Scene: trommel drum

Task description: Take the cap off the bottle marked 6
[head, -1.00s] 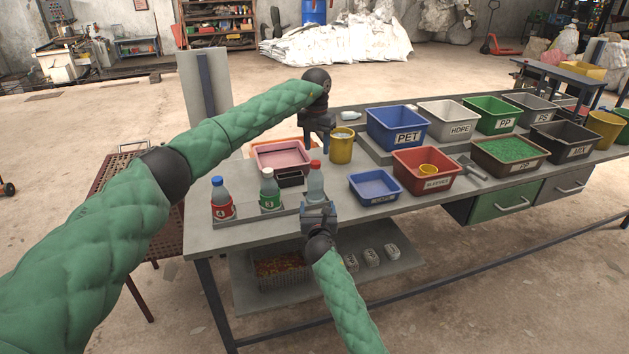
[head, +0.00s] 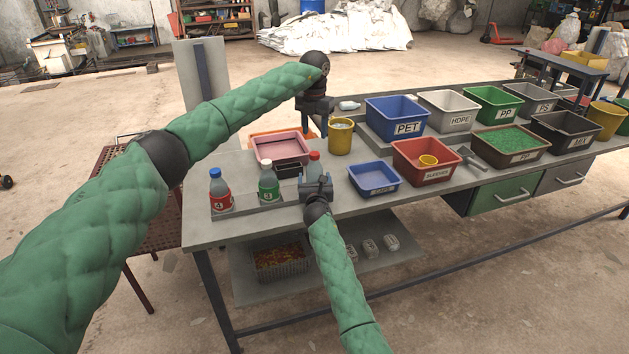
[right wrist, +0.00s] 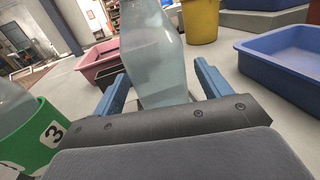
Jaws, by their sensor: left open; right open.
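A clear bottle with a red cap (head: 314,156) stands at the right end of the bottle row. Its number is hidden in the head view, and no 6 is readable anywhere. My right gripper (head: 316,184) is open in front of this bottle and covers its lower part. In the right wrist view the clear bottle's body (right wrist: 155,60) stands upright between the two spread blue fingers; contact cannot be told, and its cap is out of frame. My left gripper (head: 314,128) is open and empty, pointing down behind the bottles, near the yellow cup (head: 341,138).
A red-label bottle marked 4 (head: 220,190) and a green-label bottle marked 3 (head: 268,183) stand left of the clear one. A pink tray (head: 281,162) lies behind them. A blue tray (head: 374,190) is close on the right. Sorting bins fill the table's right side.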

